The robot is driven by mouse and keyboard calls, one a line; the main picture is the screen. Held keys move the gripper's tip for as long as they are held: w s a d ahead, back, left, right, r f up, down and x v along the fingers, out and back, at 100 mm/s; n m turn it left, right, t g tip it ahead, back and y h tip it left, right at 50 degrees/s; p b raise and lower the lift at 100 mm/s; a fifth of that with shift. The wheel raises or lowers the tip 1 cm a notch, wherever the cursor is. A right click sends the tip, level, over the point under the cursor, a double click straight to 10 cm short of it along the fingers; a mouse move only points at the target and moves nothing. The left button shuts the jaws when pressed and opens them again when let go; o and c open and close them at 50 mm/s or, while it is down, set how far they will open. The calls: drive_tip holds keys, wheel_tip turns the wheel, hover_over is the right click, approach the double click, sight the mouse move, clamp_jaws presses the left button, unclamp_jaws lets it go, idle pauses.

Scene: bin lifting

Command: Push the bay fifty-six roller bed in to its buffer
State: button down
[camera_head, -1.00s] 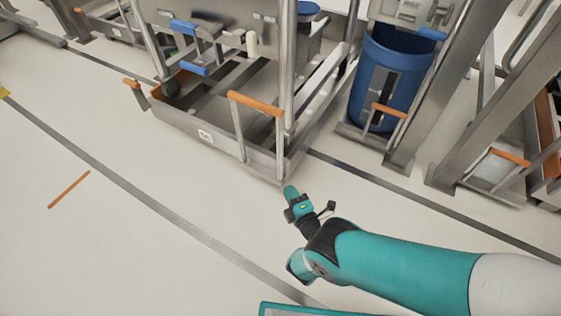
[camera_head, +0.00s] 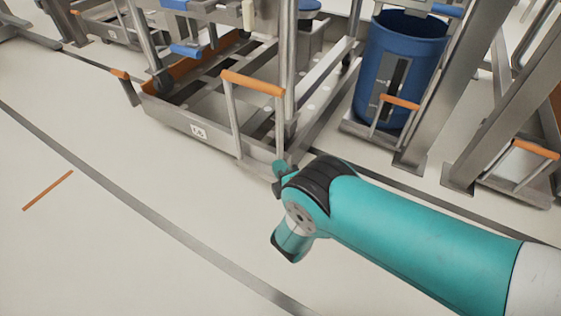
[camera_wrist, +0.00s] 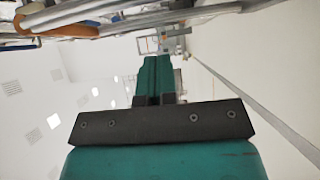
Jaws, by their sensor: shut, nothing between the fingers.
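The low steel roller bed (camera_head: 185,122) stands at the upper middle of the head view, with an orange push handle (camera_head: 252,83) on two posts at its near right corner. Its front plate carries a small white label that I cannot read clearly. My gripper (camera_head: 280,168) is at the bed's near right corner, below the handle, mostly hidden behind my arm; whether it touches cannot be told. In the wrist view the teal fingers (camera_wrist: 155,80) are together and empty. An orange bar (camera_wrist: 70,30) shows at upper left there, beside the fingers.
A blue bin (camera_head: 395,60) on a low base with a small orange handle (camera_head: 399,102) stands right of the bed. Open pale floor with dark stripes and an orange line (camera_head: 48,190) lies at left.

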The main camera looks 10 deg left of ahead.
sight(281, 151)
drive_tip(key=shift+w+a+b, duration=0.15)
drive_tip(key=shift+w+b, duration=1.4)
drive_tip(key=shift+b, duration=0.25)
drive_tip(key=shift+w+a+b, duration=0.15)
drive_tip(key=shift+w+b, duration=1.35)
drive_tip(key=shift+b, duration=0.25)
